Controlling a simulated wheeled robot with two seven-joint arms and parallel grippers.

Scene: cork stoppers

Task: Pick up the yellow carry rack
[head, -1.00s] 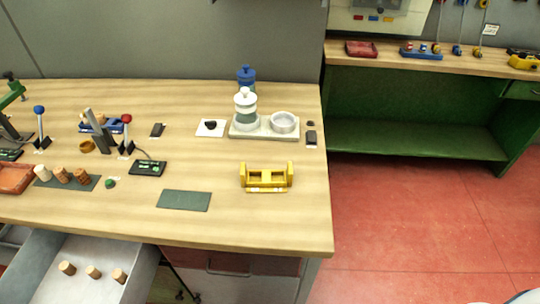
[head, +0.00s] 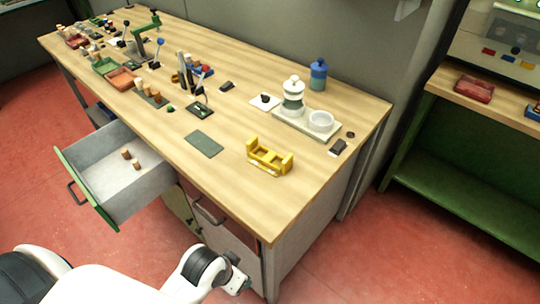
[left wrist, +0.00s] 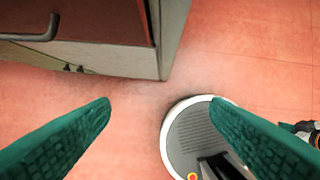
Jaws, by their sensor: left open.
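The yellow carry rack (head: 268,157) stands on the wooden bench top (head: 225,178) near its right front corner in the head view, upright with raised ends. Nothing touches it. My left gripper's two green fingers (left wrist: 160,108) show wide apart and empty in the left wrist view, above the red floor and beside the bench cabinet. The rack is not in that view. In the head view a white arm of mine is low in front of the bench, well below and apart from the rack. My right gripper does not show clearly in either view.
An open drawer (head: 95,190) with cork stoppers juts out at the bench's left front. A dark green mat (head: 204,144) lies left of the rack. A pale tray (head: 335,132) with a white jar and dish stands behind it. The bench top around the rack is clear.

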